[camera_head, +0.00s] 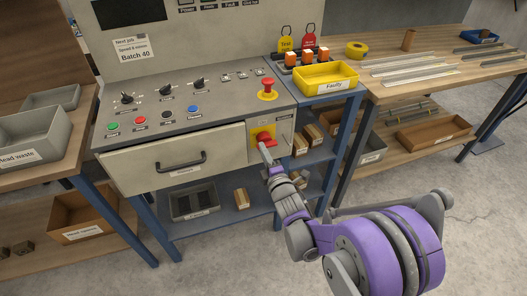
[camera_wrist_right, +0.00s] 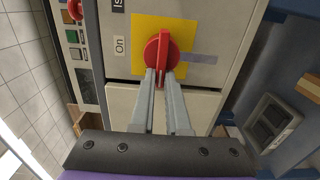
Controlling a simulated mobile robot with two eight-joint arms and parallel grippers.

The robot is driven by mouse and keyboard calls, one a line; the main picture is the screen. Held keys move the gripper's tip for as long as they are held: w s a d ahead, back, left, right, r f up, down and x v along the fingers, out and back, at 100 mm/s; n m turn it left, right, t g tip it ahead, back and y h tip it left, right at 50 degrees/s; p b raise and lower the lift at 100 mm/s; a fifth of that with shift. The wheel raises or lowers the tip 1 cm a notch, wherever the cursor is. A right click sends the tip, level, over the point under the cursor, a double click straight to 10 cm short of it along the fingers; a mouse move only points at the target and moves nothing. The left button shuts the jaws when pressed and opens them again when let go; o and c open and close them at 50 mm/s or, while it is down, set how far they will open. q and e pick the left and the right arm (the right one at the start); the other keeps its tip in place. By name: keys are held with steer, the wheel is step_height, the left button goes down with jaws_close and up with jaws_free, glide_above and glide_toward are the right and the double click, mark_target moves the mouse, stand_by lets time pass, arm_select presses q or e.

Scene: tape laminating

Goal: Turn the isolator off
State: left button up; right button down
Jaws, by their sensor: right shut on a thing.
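The isolator is a red rotary handle (camera_head: 265,139) on a yellow plate (camera_head: 256,131), on the front right of the grey control panel. In the right wrist view the red handle (camera_wrist_right: 162,50) stands upright on the yellow plate (camera_wrist_right: 190,33), with an "On" label (camera_wrist_right: 120,45) to its left. My right gripper (camera_head: 264,146) reaches the handle from below. In the wrist view the right gripper (camera_wrist_right: 161,74) has its fingers closed on the lower part of the red handle. My left gripper is not in view.
A red mushroom button (camera_head: 267,84) on yellow sits above on the sloped panel, near several knobs and coloured buttons. A drawer with a black handle (camera_head: 181,163) is left of the isolator. A yellow "Faulty" bin (camera_head: 326,77) stands to the right.

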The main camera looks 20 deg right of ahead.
stand_by(0.3)
steer(key=c, duration=0.9)
jaws_free()
steer(key=shift+s, duration=0.1)
steer(key=s, duration=1)
steer(key=shift+s+d, duration=0.15)
steer(key=shift+s, duration=0.2)
